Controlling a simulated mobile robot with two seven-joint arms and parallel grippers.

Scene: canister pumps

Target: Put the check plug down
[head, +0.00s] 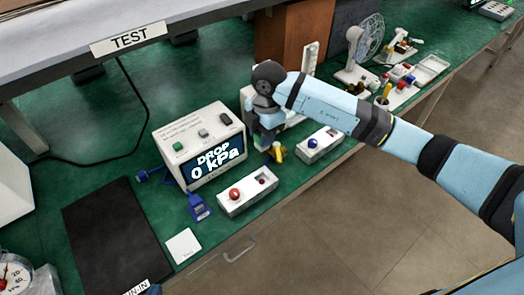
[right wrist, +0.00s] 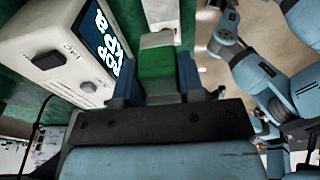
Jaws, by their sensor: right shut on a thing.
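My right gripper (head: 268,143) points down over the green bench mat, just right of the grey test box (head: 203,145). In the right wrist view its two dark blue fingers (right wrist: 160,82) are shut on a green block (right wrist: 156,65), which I take to be the check plug. My left gripper is not in view.
A white block with a red knob (head: 236,206) sits in front of the test box, and one with a blue knob (head: 318,148) stands to the right. A blue connector (head: 199,206), a white card (head: 184,246) and a black mat (head: 110,235) lie left. A fan (head: 365,45) stands behind.

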